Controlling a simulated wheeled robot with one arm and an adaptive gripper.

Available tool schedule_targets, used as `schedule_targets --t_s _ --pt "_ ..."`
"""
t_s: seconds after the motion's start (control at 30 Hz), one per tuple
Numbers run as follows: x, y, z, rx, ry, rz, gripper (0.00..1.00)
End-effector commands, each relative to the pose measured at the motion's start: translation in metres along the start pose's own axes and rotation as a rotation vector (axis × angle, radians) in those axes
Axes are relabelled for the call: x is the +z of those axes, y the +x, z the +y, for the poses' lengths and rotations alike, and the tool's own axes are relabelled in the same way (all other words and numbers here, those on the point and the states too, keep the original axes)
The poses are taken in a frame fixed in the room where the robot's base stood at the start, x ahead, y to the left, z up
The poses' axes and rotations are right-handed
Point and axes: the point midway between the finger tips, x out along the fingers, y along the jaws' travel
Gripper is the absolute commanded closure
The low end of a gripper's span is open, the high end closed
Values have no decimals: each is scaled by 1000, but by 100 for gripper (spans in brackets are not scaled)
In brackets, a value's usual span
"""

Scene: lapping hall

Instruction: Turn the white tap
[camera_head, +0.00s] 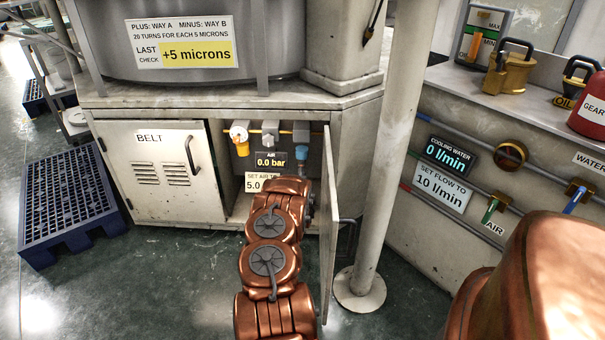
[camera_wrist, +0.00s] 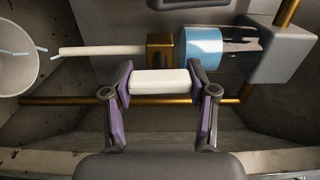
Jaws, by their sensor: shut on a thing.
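My gripper (camera_wrist: 160,92) is shut on a short white handle (camera_wrist: 160,82), which lies crosswise between its purple-padded fingers. The white handle is just in front of a brass block (camera_wrist: 160,52) on a pipe; I take it for the white tap. A longer white rod (camera_wrist: 100,50) runs left from the brass block. A blue cylinder (camera_wrist: 202,48) is close by on the right. In the head view my copper arm reaches into the open cabinet and hides the gripper and the white handle. The air display (camera_head: 270,161) above it reads 0.0 bar.
The cabinet's open door (camera_head: 328,220) stands right of my arm, near a post (camera_head: 378,150). The belt door (camera_head: 160,175) is closed on the left. A blue pallet (camera_head: 70,205) lies on the floor. A brass pipe (camera_wrist: 60,101) passes behind the fingers.

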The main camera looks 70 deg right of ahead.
Motion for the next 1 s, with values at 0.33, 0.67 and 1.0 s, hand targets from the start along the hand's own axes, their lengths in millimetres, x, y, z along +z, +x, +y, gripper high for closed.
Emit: schedule_targets --t_s 0.33,0.67,1.0 --pt "-7 -1 4 6 52 12 77" --pt "-7 -1 4 6 52 13 41" --pt "-2 -1 2 3 50 4 31"
